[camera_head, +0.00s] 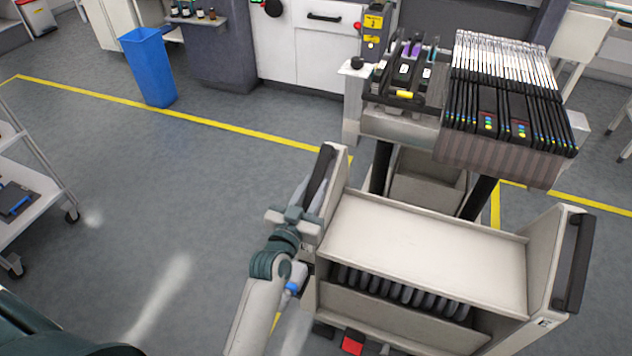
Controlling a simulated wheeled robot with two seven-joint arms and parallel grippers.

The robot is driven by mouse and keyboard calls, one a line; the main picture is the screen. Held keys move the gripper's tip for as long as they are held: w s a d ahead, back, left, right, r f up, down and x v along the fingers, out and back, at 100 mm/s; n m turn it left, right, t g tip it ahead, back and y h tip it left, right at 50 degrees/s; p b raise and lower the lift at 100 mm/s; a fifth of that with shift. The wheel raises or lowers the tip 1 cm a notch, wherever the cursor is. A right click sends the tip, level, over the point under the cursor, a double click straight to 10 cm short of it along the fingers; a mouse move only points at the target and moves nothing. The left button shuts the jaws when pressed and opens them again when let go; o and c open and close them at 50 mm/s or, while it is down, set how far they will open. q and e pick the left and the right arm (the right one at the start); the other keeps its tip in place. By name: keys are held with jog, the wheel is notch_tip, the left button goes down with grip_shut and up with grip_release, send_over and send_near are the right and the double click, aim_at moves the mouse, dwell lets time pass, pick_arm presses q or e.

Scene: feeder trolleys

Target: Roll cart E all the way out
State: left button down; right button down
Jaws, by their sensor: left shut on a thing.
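Cart E (425,232) is a beige trolley with a flat top, a front slot with a row of dark rounded parts, and a black handle on each side. A small label (545,323) on its right side seems to read E. My left gripper (303,212) is shut on the left black handle (318,177), near its lower end. The right black handle (577,262) is free. A red pedal (352,342) shows low at the cart's front. The cart's wheels are hidden. My right gripper is out of view.
Behind the cart stands a machine with a feeder bank (505,150) overhanging the cart's far side. A yellow floor line (235,127) runs across the floor. A blue bin (150,68) and a white shelf trolley (30,165) stand left. The grey floor left of the cart is clear.

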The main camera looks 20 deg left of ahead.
pick_arm(q)
jog(key=shift+s+f, duration=0.15)
jog(key=shift+f, duration=0.15)
jog(key=c, duration=1.6)
grip_release()
jog(key=shift+o, duration=0.8)
jog(key=shift+s+r, duration=0.2)
jog(key=shift+r, duration=0.1)
jog(key=shift+w, duration=0.1)
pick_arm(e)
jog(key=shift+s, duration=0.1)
pick_arm(q)
jog(key=shift+s, duration=0.5)
jog(key=s+b, duration=0.2)
jog(key=s, duration=1.4)
jog(key=shift+s+a, duration=0.3)
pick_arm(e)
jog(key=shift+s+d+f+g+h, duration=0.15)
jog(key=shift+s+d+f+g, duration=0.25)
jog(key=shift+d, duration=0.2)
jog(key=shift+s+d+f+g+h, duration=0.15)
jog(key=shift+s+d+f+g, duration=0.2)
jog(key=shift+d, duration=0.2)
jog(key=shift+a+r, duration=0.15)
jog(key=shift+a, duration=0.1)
